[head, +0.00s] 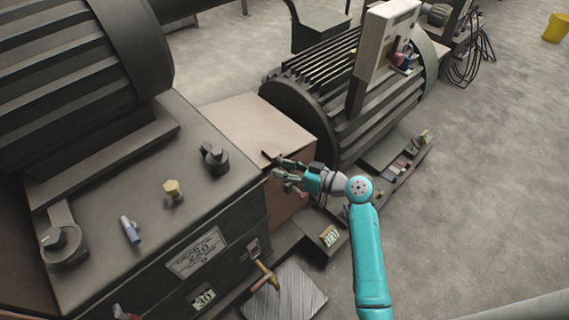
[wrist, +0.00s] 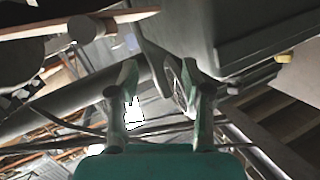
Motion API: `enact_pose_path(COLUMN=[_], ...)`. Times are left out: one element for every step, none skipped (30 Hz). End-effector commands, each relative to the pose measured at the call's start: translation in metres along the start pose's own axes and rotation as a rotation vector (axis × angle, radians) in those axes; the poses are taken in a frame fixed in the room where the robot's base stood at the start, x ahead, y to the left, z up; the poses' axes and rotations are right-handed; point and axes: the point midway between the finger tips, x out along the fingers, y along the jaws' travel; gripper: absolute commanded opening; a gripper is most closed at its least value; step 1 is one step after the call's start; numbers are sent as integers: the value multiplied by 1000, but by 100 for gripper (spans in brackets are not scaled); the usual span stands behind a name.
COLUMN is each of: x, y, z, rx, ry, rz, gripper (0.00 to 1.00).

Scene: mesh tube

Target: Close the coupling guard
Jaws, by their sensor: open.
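The coupling guard looks to be the reddish-brown box with a pale flat top (head: 250,125), between the grey housing and the ribbed motor. I cannot tell how far its lid stands open. A small dark bar (head: 270,157) shows at its front edge. My gripper (head: 279,169) is at that front edge, close to the bar, with its fingers apart. I cannot tell whether it touches. In the wrist view, my gripper (wrist: 158,75) has its two fingers spread, with a dark edge (wrist: 152,58) showing beyond and between them; I cannot tell which part that is.
The ribbed motor (head: 350,100) with an upright control box (head: 386,42) stands just behind my gripper. The grey housing (head: 130,190) with knobs is at left. A hammer (head: 265,276) lies low in front. A yellow bucket (head: 556,28) stands far right.

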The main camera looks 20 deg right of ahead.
Motion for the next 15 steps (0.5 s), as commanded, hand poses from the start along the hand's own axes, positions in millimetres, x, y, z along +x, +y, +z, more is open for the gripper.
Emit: enact_pose_path(x=[-11, -16, -24, -29, -35, -41, -46, -50, -54, -57, -59, -60, -60, -59, -57], y=[7, 11, 17, 21, 25, 30, 32, 35, 38, 40, 42, 43, 44, 44, 45], z=[16, 22, 30, 35, 41, 48, 52, 55, 60, 63, 65, 66, 67, 66, 66], rx=[3, -2, -7, -11, -13, -16, -18, -20, -20, -22, -22, -24, -25, -26, -27], ry=[57, 92, 134, 161, 185, 211, 227, 241, 254, 261, 268, 273, 275, 277, 278], rz=[31, 52, 84, 109, 133, 164, 186, 204, 226, 240, 251, 260, 264, 266, 267], gripper=[49, 49, 49, 49, 49, 49, 49, 49, 49, 49, 49, 49, 49, 49, 49])
